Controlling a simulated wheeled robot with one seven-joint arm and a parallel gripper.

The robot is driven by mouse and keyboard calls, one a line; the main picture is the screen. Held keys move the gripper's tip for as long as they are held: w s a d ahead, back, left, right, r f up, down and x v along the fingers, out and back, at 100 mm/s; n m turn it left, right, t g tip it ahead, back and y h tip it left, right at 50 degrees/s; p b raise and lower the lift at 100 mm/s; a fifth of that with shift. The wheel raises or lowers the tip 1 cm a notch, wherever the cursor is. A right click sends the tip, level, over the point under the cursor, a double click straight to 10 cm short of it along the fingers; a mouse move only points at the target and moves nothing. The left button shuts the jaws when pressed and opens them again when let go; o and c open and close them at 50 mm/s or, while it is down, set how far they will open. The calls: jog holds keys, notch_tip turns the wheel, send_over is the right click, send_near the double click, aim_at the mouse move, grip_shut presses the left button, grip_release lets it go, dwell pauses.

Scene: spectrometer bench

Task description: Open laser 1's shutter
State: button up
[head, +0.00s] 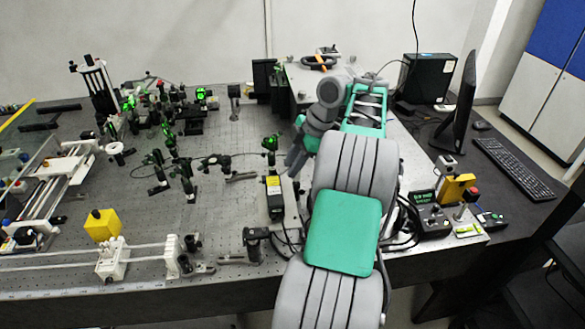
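My arm reaches from the front over the bench, and my gripper (295,160) hangs above the bench right of the middle. It is small and partly turned away, so I cannot see its finger gap. A dark laser-like box with a yellow label (274,190) stands just below and left of the gripper in the picture, with a green-lit mount (270,143) behind it. I cannot read which unit is laser 1. No shutter can be made out clearly. My arm hides part of the bench to the right of the box.
Several green-lit optic mounts (170,135) stand left of the gripper. A controller with a green display (424,197) and a yellow box with a red button (457,188) stand on the right, near a monitor (457,105). A yellow block (102,225) stands front left.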

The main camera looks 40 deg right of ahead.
jog(key=shift+c, duration=0.4)
grip_shut()
jog(key=shift+s+d+r+y+p, duration=0.15)
jog(key=shift+y+p, duration=0.15)
jog(key=shift+p, duration=0.9)
jog(key=shift+d+f+t+y+p, duration=0.15)
jog(key=shift+f+t+y+p, duration=0.2)
jog(key=shift+t+y+p, duration=0.35)
jog(key=shift+f, duration=0.2)
jog(key=shift+o, duration=0.4)
grip_release()
